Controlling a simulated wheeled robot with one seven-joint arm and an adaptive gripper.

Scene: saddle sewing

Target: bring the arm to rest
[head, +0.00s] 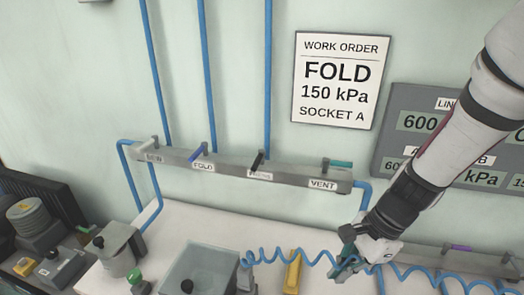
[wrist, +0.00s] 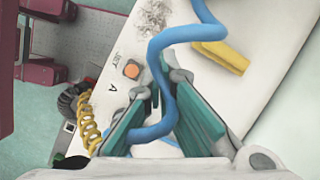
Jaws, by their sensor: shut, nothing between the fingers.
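My gripper (head: 346,264) hangs low at the end of my arm at the lower right of the head view, over the white bench. Its teal fingers are shut with nothing held. In the wrist view my gripper (wrist: 163,82) is partly covered by a blue coiled hose (wrist: 181,36), which passes across the fingers. The same blue coiled hose (head: 296,256) runs beside the gripper in the head view; I cannot tell whether it touches the fingers.
A grey valve rail (head: 225,168) with several levers is on the wall. A work order sign (head: 337,80) reads FOLD, 150 kPa, SOCKET A. A yellow block (head: 293,272) and a grey box (head: 205,270) are on the bench. An orange button (wrist: 132,69) shows near the fingers.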

